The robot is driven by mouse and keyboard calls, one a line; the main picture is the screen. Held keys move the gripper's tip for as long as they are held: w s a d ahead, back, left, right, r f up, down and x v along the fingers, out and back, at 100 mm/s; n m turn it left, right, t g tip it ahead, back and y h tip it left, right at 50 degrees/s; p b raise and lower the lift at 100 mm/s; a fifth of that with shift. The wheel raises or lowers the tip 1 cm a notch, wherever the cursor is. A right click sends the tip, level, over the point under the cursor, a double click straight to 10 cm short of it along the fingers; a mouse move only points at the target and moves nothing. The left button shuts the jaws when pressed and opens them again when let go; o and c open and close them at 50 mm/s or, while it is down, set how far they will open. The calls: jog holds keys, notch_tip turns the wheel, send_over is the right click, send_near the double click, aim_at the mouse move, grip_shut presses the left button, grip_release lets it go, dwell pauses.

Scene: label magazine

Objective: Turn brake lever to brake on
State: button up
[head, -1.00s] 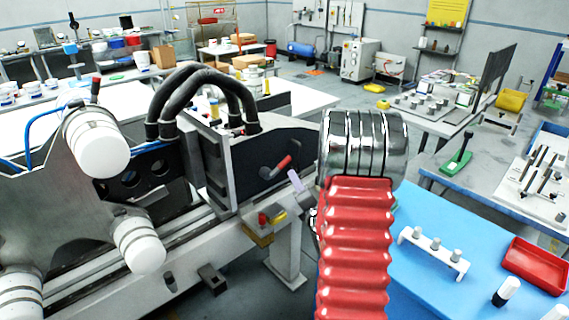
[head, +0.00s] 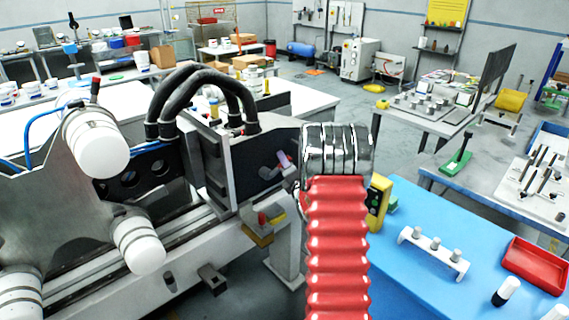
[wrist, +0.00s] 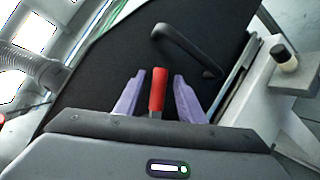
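The brake lever has a red handle (head: 282,157) and a grey arm (head: 267,172) on the dark side panel of the machine. In the head view the handle points up and right, partly covered by my gripper (head: 289,161). In the wrist view the red handle (wrist: 157,90) stands between the two purple fingers of my gripper (wrist: 159,78). The fingers are open, with a narrow gap visible on each side of the handle. The handle's lower end is hidden behind the gripper body.
A dark bent bar (wrist: 185,50) lies on the panel beyond the fingers. Thick black hoses (head: 205,85) arch over the machine. A yellow box with buttons (head: 377,203) stands on the blue table (head: 410,290), right of my arm. Floor shows between machine and table.

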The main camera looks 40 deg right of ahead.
jog(key=shift+w+d, duration=0.1)
jog(key=shift+w, duration=0.05)
grip_shut()
dwell(0.4)
